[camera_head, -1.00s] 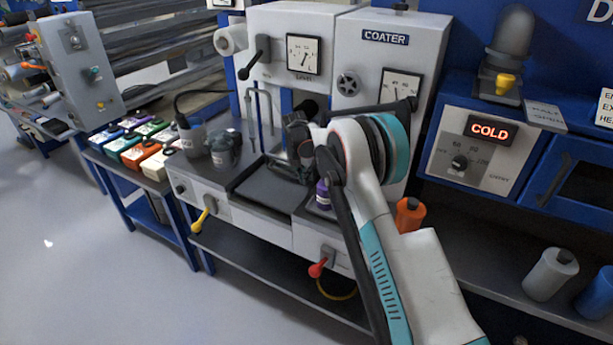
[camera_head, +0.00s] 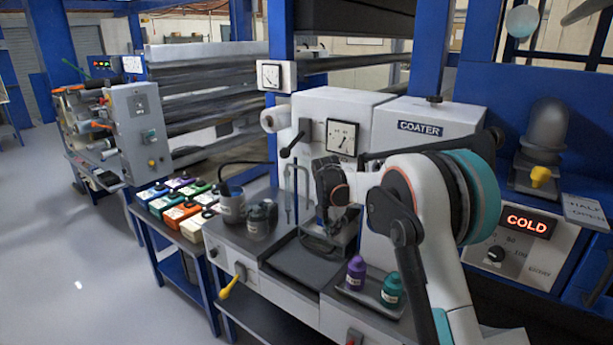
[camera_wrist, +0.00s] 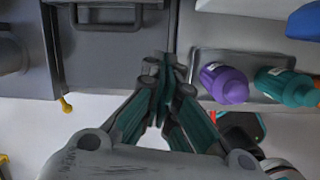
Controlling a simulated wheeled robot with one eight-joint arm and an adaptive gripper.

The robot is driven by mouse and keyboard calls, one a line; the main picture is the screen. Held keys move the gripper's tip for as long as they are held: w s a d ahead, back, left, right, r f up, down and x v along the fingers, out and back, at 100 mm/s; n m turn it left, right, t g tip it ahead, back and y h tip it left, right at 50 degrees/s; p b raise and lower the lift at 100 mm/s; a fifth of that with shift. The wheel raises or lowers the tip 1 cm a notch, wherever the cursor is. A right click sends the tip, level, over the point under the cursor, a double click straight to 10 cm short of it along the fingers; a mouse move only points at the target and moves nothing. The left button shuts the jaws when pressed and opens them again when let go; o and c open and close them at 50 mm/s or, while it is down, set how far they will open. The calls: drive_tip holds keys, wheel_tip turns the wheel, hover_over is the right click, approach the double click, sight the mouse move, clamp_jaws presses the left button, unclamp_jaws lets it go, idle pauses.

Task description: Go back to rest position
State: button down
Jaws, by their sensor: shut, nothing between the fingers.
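My gripper (camera_wrist: 165,75) shows in the wrist view with its fingertips together and nothing between them. It is above the front of the coater bench, left of a purple bottle (camera_wrist: 225,84) and a teal-green bottle (camera_wrist: 286,88). In the head view my arm is bent and reaches left in front of the coater (camera_head: 345,107); the fingertips are hard to make out there. The purple bottle (camera_head: 356,272) and the teal-green bottle (camera_head: 391,290) stand upright on a small tray, clear of my gripper.
Dark mugs (camera_head: 262,220) stand on the bench to the left. Several coloured boxes (camera_head: 170,200) sit on a side table. A heater panel with a lit COLD display (camera_head: 527,222) is at the right. The floor (camera_head: 70,260) at left is open.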

drive_tip(key=s+d+r+m+t+y, duration=0.1)
drive_tip(key=s+d+r+m, duration=0.2)
drive_tip(key=s+r+m, duration=0.7)
drive_tip(key=s+d+r+m+t, duration=0.1)
drive_tip(key=s+d+r+m, duration=0.2)
drive_tip(key=s+r, duration=0.8)
drive_tip(key=s+d+f+m+t, duration=0.1)
drive_tip(key=s+m, duration=0.3)
drive_tip(key=s, duration=0.4)
drive_tip(key=s+f+m, duration=0.4)
drive_tip(key=s, duration=0.5)
drive_tip(key=s+d+f+m+t, duration=0.1)
drive_tip(key=s+f+m, duration=0.1)
drive_tip(key=s+m, duration=0.3)
drive_tip(key=s, duration=0.4)
drive_tip(key=shift+d+f+t+y, duration=0.3)
drive_tip(key=shift+f, duration=0.1)
